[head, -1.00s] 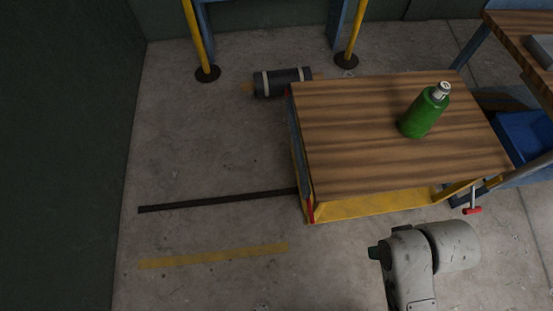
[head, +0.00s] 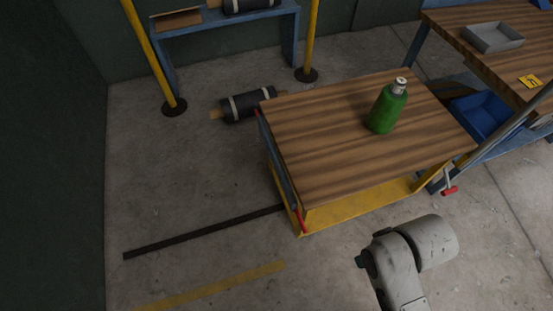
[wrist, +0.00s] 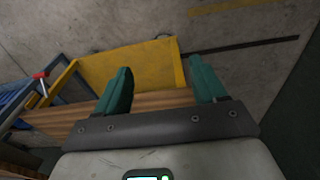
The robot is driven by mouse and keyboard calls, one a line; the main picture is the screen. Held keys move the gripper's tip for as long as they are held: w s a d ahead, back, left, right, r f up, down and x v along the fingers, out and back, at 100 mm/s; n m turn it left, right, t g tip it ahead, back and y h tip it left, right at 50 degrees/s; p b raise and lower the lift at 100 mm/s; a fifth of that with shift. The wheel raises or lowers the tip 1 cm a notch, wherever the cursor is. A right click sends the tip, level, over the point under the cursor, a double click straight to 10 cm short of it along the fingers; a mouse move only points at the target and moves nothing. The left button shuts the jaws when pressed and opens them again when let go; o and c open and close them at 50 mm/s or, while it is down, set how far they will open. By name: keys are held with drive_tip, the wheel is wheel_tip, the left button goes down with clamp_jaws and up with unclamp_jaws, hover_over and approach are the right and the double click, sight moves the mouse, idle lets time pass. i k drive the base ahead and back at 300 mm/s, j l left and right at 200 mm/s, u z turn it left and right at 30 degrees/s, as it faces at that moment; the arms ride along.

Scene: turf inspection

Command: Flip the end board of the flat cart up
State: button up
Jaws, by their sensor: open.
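The flat cart (head: 360,150) has a striped wooden deck and a yellow frame, and shows in the middle of the head view. At its left end a narrow blue-grey end board (head: 277,160) with red ends hangs down below deck level, seen nearly edge-on. In the wrist view my gripper (wrist: 160,65) is open and empty, with two green fingers apart. Behind them are the cart's wooden deck edge and a yellow panel of its frame (wrist: 135,62). The end board is not clearly seen there. My gripper's fingers are not clear in the head view.
A green bottle (head: 387,107) stands on the deck. A dark roller (head: 248,104) lies on the floor behind the cart's left end, near yellow posts (head: 309,45). A workbench (head: 490,60) stands at right. Floor left of the cart is clear, with dark and yellow stripes.

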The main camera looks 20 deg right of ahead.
sight(289, 195)
drive_tip(key=i+j, duration=0.1)
drive_tip(key=j, duration=0.4)
drive_tip(key=i+j, duration=0.15)
drive_tip(key=j, duration=0.4)
drive_tip(key=i+j+z, duration=0.1)
drive_tip(key=j, duration=0.4)
drive_tip(key=i+j, duration=0.1)
drive_tip(key=j, duration=0.45)
